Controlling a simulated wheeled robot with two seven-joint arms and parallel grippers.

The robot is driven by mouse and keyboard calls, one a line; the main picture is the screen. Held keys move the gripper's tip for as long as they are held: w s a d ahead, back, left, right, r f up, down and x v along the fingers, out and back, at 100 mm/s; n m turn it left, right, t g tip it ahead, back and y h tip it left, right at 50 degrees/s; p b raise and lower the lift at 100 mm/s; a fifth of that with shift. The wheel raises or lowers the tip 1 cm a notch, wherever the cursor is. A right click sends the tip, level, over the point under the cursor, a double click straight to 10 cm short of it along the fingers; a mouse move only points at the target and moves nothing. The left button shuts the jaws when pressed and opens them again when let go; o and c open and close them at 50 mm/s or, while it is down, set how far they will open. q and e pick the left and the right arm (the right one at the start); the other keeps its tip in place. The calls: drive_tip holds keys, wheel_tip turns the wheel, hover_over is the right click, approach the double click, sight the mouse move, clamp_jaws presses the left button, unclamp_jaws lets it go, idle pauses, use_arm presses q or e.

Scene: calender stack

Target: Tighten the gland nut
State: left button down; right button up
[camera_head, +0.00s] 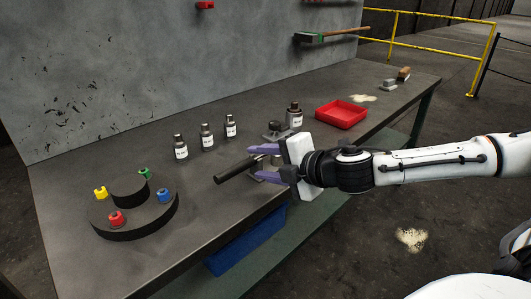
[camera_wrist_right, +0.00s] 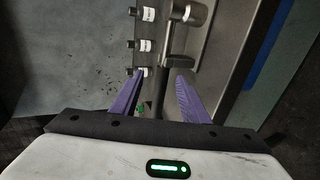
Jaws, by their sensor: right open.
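A grey metal fitting (camera_head: 275,130) stands on the bench, with a dark round bar (camera_head: 232,171) reaching out to its left. In the right wrist view, the metal fitting (camera_wrist_right: 181,16) is ahead of the fingers, and the dark bar (camera_wrist_right: 158,100) runs back between them. I cannot pick out the gland nut for certain; the gripper hides part of the fitting. My right gripper (camera_head: 254,162) has purple fingers, open on either side of the bar. In the right wrist view, the gripper (camera_wrist_right: 160,74) shows gaps beside the bar. My left gripper is out of view.
Several small labelled bottles (camera_head: 206,137) stand behind the bar. A red tray (camera_head: 341,114) is at the right. A round dark stand (camera_head: 130,216) with coloured pieces is at the bench's left. A blue bin (camera_head: 245,241) is below. The bench front is mostly bare.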

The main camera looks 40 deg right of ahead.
sight(250, 164)
drive_tip(key=shift+a+f+p+x, duration=0.15)
drive_tip(key=shift+p+x, duration=0.15)
drive_tip(key=shift+x, duration=1.1)
drive_tip(key=shift+a+f+p+x, duration=0.1)
drive_tip(key=shift+p+x, duration=0.2)
drive_tip(key=shift+x, duration=1.15)
drive_tip(key=shift+s, duration=0.15)
clamp_jaws()
